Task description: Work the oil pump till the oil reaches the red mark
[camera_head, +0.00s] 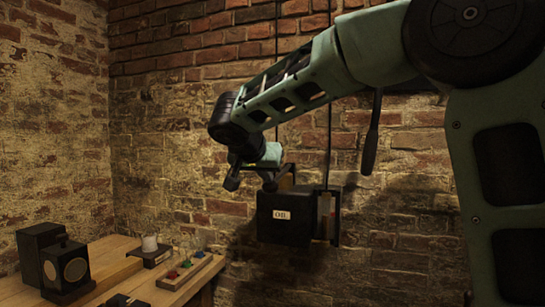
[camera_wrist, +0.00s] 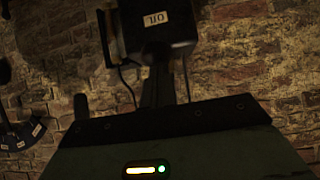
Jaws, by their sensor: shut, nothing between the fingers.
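The black oil box (camera_head: 283,218) with a white "OIL" label hangs on the brick wall, right of the picture's middle. It also shows at the top of the wrist view (camera_wrist: 175,28), its label upside down. A narrow upright gauge (camera_head: 325,214) sits at its right side; the oil level and a red mark are too dark and small to read. My gripper (camera_head: 271,184) is shut and empty, close above the box's upper left; I cannot tell whether it touches. Its dark fingers (camera_wrist: 158,85) point at the box in the wrist view. No pump lever is clearly made out.
A dark tapered handle-like shape (camera_head: 372,138) hangs below my arm; its mounting is hidden. A wooden bench (camera_head: 118,250) at lower left bears black boxes (camera_head: 66,266), a jar (camera_head: 150,245) and a rack with coloured pieces (camera_head: 190,268). Thin cords run up the wall.

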